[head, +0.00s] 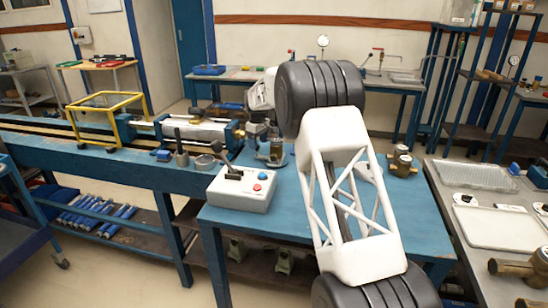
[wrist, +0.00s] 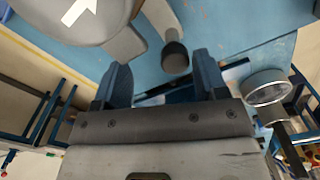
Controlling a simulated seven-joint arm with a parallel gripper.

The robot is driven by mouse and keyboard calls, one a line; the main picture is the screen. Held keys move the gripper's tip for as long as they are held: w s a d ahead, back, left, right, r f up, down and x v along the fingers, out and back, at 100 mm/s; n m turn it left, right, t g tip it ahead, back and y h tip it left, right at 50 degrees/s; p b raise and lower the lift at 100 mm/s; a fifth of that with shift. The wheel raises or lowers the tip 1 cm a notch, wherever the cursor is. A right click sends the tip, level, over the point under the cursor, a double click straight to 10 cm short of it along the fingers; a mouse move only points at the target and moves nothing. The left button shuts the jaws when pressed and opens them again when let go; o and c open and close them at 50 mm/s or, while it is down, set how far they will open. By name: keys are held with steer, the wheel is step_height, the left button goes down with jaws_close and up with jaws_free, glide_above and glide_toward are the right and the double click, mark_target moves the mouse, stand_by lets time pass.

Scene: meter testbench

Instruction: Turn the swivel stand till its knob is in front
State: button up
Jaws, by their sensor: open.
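In the wrist view, the swivel stand (wrist: 75,22) is a grey round body with a white arrow on top, cut off by the upper left edge. Grey arms stick out from it. One ends in a dark, round-topped knob (wrist: 176,58). My gripper (wrist: 161,72) is open, its two dark blue fingers apart. The knob appears in the gap between the fingertips, nearer the right finger; I cannot tell whether anything touches. In the head view, the stand (head: 275,152) is small and partly hidden by my arm, with my gripper (head: 259,132) close beside it.
Brass fittings (head: 401,162) stand right of my arm.

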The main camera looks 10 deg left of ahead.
steer(key=shift+w, duration=0.15)
steer(key=shift+w+d, duration=0.15)
steer(key=shift+w, duration=0.35)
steer(key=shift+w+d, duration=0.1)
steer(key=shift+w, duration=0.15)
stand_by(0.5)
steer(key=shift+w+d, duration=0.15)
steer(key=shift+w, duration=0.15)
steer(key=shift+w+d, duration=0.15)
steer(key=shift+w, duration=0.15)
stand_by(0.3)
steer(key=shift+w+d, duration=0.25)
steer(key=shift+w, duration=0.1)
steer(key=shift+w+d, duration=0.15)
steer(key=shift+w, duration=0.05)
stand_by(0.4)
steer(key=shift+w+d, duration=0.2)
steer(key=shift+w, duration=0.05)
stand_by(0.3)
